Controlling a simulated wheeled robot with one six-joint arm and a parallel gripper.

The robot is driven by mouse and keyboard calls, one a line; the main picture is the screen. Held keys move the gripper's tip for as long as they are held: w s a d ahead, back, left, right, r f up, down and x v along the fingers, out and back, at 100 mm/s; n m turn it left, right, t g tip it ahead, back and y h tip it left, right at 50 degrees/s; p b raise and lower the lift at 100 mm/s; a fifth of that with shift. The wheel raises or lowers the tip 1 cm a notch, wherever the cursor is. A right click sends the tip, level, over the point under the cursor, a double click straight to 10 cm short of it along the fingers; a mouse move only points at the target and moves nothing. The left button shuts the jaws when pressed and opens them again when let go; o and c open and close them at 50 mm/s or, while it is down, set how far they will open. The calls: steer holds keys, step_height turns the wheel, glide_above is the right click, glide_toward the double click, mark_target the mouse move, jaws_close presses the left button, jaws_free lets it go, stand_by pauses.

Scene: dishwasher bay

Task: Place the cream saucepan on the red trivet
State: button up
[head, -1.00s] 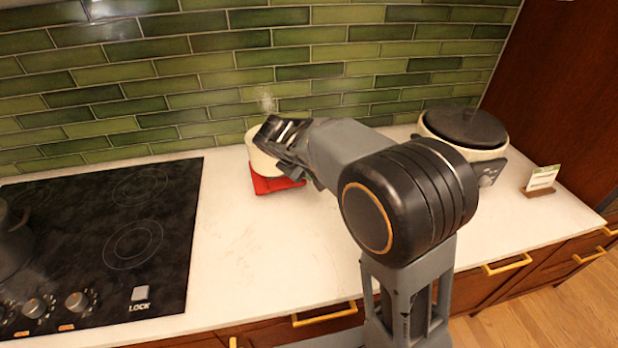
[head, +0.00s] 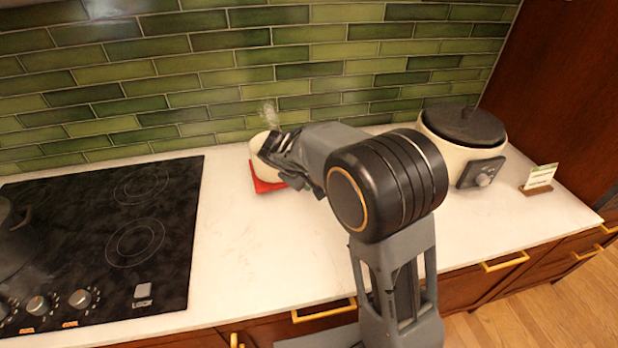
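The cream saucepan (head: 260,170) is at the back of the white counter, near the tiled wall, with faint steam above it. It is over the red trivet (head: 262,186), whose front and left edge show below it. I cannot tell whether the pan rests fully on the trivet. My gripper (head: 270,148) is at the pan's right side and overlaps it in the head view. My gripper and arm hide the pan's right part, any handle, and part of the trivet. The fingertips are too small and hidden to show whether they are closed on anything.
A black cooktop (head: 100,235) with a dark pot (head: 14,240) at its edge is on the left. A cream slow cooker (head: 455,160) with a dark lid and a small card stand (head: 540,178) are on the right. The counter front between cooktop and arm is clear.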

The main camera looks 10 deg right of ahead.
steer(key=shift+o, duration=0.8)
steer(key=v, duration=1.1)
steer(key=s+d+f+m+y, duration=0.2)
steer(key=s+d+m+y, duration=0.1)
steer(key=s, duration=0.6)
steer(key=s+d+f+m+y, duration=0.1)
steer(key=s+d+m+y, duration=0.1)
steer(key=s+d, duration=0.3)
steer(key=shift+s+d+f+m+t+y+b, duration=0.35)
steer(key=shift+s+m, duration=0.25)
steer(key=shift+s, duration=1.7)
